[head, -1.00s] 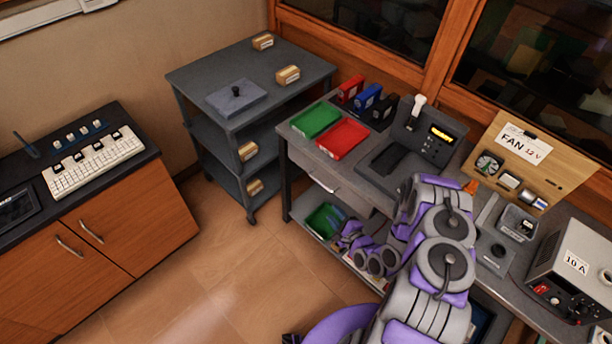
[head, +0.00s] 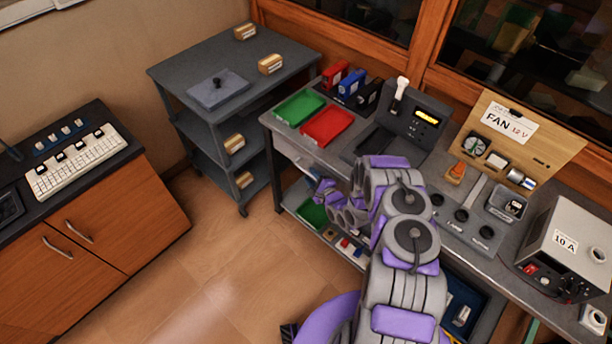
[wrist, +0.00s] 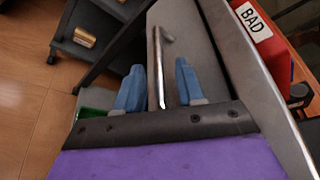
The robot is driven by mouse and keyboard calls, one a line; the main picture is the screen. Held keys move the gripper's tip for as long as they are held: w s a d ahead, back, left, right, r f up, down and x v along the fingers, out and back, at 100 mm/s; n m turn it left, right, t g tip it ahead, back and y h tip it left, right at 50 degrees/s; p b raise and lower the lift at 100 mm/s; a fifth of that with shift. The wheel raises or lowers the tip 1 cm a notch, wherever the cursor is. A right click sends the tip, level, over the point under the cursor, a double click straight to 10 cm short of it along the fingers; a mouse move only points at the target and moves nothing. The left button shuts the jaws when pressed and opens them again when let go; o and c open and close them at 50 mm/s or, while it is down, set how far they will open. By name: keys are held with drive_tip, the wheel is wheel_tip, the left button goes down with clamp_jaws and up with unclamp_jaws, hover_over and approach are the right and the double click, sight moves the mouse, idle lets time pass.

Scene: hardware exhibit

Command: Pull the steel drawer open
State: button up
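The steel drawer (head: 291,152) is under the top of the grey workbench, its front partly hidden by my arm in the head view. In the wrist view its pale grey front (wrist: 202,50) and metal bar handle (wrist: 156,60) show close up. My gripper (wrist: 158,82) is open, with one blue fingertip on each side of the handle and visible gaps to it. In the head view my gripper (head: 324,190) is in front of the drawer. I see no clear gap between drawer and bench.
The bench top (head: 285,137) carries a green tray (head: 299,108) and a red tray (head: 327,126), marked BAD in the wrist view. A lower shelf holds a green bin (head: 312,214). A grey cart (head: 220,130) stands left of the bench. The floor before the drawer is clear.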

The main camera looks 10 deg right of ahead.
drive_tip(key=w+a, duration=0.2)
drive_tip(key=shift+w+a+f, duration=0.2)
drive_tip(key=shift+a+f, duration=0.05)
drive_tip(key=shift+a, duration=0.05)
drive_tip(key=shift+s+r, duration=0.1)
drive_tip(key=shift+r, duration=0.05)
drive_tip(key=shift+c, duration=0.2)
drive_tip(key=d, duration=0.2)
drive_tip(key=shift+d, duration=0.35)
drive_tip(key=c, duration=0.5)
drive_tip(key=shift+d, duration=0.15)
drive_tip(key=shift+c, duration=0.5)
clamp_jaws()
drive_tip(key=shift+a+r, duration=0.15)
drive_tip(key=shift+a, duration=0.9)
drive_tip(key=shift+d, duration=0.15)
